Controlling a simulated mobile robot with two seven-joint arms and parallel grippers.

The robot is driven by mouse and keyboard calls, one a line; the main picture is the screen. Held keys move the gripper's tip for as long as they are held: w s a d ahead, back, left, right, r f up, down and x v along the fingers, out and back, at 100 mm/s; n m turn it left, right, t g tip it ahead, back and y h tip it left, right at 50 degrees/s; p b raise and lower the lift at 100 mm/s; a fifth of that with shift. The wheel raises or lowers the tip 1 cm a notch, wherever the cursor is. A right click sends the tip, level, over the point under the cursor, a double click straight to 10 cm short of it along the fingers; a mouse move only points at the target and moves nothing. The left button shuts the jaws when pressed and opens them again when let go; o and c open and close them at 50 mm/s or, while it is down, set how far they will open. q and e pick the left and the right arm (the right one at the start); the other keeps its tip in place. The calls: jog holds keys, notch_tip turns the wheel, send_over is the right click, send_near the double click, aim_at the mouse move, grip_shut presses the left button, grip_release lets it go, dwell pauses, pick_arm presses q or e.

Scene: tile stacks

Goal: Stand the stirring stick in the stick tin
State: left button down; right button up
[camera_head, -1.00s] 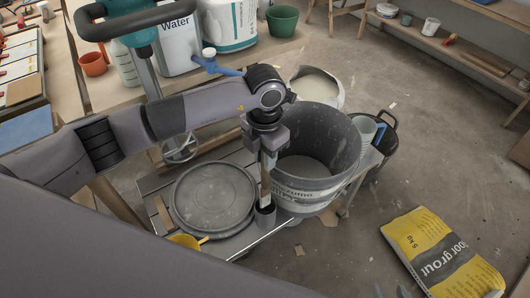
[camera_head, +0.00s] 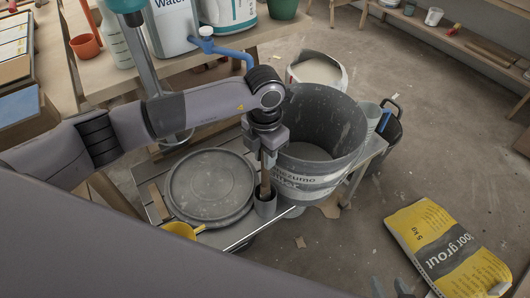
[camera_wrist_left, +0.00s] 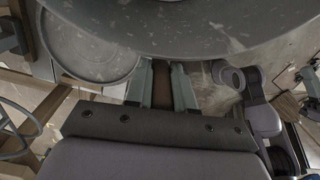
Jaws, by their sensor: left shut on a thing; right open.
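The stirring stick (camera_head: 265,181) is a brown, narrow stick held nearly upright. My left gripper (camera_head: 268,154) is shut on its upper part, above the stick tin. The stick tin (camera_head: 265,206) is a small dark grey cylinder at the front edge of the low slatted bench. The stick's lower end goes into the tin's mouth and is hidden there; whether it touches the bottom cannot be told. In the left wrist view the stick (camera_wrist_left: 162,86) shows between the two fingers. My right gripper (camera_head: 391,289) is open at the bottom edge, only its fingertips in view.
A large grey bucket (camera_head: 340,125) stands close to the right of the tin. A round grey lid (camera_head: 210,186) lies to its left, with a yellow tool (camera_head: 179,230) in front. A grout bag (camera_head: 447,245) lies on the floor at right, where much floor is clear.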

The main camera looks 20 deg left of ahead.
pick_arm(q)
jog(key=c, duration=0.9)
grip_release()
jog(key=shift+r, duration=3.65)
